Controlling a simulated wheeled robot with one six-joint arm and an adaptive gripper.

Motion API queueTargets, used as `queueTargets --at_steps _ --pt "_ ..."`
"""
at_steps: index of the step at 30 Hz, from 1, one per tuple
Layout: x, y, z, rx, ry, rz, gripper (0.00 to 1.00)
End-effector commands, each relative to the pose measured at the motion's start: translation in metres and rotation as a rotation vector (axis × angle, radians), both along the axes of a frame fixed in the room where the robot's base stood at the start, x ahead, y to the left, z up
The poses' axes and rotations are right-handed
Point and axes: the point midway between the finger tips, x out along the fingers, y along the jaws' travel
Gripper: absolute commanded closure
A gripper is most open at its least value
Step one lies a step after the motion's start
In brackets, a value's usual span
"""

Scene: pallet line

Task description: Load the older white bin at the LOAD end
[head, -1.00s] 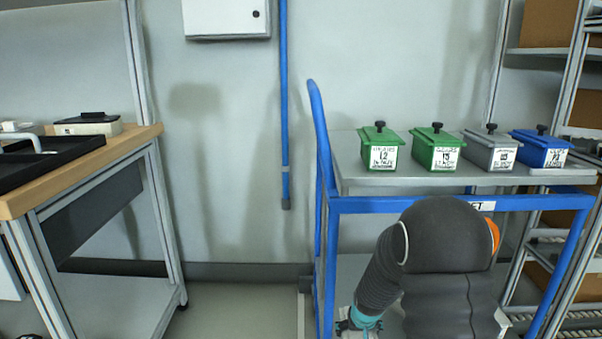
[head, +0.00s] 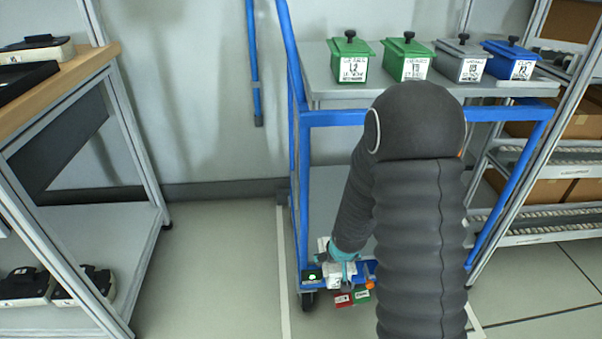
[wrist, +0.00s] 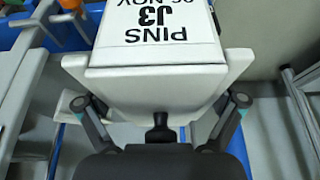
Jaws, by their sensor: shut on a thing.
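A white bin (wrist: 160,85) fills the middle of the wrist view, its label reading "PINS J3" with a date ending in NOV, upside down. My gripper (wrist: 160,108) is shut on it, with a dark finger on each side and a black knob between them. In the head view my gripper (head: 345,254) is low at the left end of the blue-framed cart (head: 420,116), with white surfaces beside it. My arm hides much of the cart's lower part.
Two green bins (head: 349,62), a grey bin (head: 462,62) and a blue bin (head: 512,60) stand on the cart's top deck. A workbench (head: 60,85) is at left, shelving (head: 560,190) at right. Floor between bench and cart is clear.

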Motion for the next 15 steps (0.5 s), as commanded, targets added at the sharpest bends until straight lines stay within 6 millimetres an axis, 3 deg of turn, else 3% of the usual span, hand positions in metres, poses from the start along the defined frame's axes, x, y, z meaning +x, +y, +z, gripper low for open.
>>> queueTargets --at_steps 4,15 --pt "0.002 0.0 -0.011 0.0 -0.002 -0.001 0.76" --pt "0.038 -0.001 -0.005 0.001 -0.003 -0.003 0.76"
